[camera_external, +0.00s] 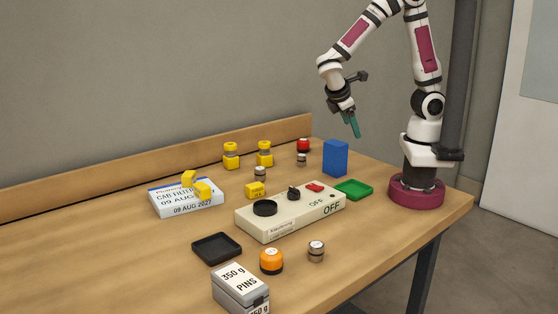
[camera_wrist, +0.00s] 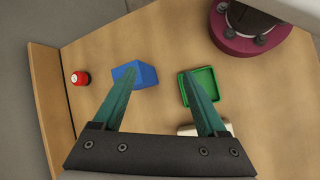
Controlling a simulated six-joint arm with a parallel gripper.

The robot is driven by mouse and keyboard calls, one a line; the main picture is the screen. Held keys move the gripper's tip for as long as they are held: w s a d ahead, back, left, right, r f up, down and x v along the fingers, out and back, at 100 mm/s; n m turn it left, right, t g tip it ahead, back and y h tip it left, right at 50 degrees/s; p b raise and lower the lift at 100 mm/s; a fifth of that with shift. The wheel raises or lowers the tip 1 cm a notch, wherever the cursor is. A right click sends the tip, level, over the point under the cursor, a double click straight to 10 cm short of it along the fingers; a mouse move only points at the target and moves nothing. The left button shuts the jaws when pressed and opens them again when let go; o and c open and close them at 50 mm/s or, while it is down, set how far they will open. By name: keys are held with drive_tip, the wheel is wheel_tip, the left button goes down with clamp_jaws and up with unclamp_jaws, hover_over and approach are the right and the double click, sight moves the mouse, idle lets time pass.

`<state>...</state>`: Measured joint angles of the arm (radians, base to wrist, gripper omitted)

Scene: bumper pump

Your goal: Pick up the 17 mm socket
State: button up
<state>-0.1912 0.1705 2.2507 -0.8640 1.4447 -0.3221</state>
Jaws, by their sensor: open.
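Three small metal cylinders that look like sockets stand on the wooden table in the external view. One socket (camera_external: 316,251) is at the front, beside an orange-capped jar. A second socket (camera_external: 260,174) is behind the cream switch box. A third socket (camera_external: 301,160) is at the back, just in front of a red-topped item. Their size marks are too small to read, so I cannot tell which is 17 mm. My gripper (camera_external: 353,125) is open and empty, high above the table near the blue block. In the wrist view its green fingers (camera_wrist: 158,75) are spread, with no socket clearly visible.
The blue block (camera_external: 335,158), green tray (camera_external: 353,190) and switch box (camera_external: 290,211) stand near the middle. The red-topped item (camera_external: 303,145) is behind. An orange jar (camera_external: 271,261), black tray (camera_external: 217,248) and pins box (camera_external: 240,287) are in front.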

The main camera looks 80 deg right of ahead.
drive_tip(key=w+d+f+n+t+h, duration=0.2)
drive_tip(key=w+f+n+h, duration=0.45)
drive_tip(key=w+n, duration=0.2)
drive_tip(key=n+t+h, duration=0.1)
drive_tip(key=n+t, duration=0.2)
drive_tip(key=n, duration=0.3)
approach(302, 159)
drive_tip(key=x, duration=1.1)
drive_tip(key=shift+d+f, duration=0.15)
drive_tip(key=shift+d, duration=0.2)
clamp_jaws()
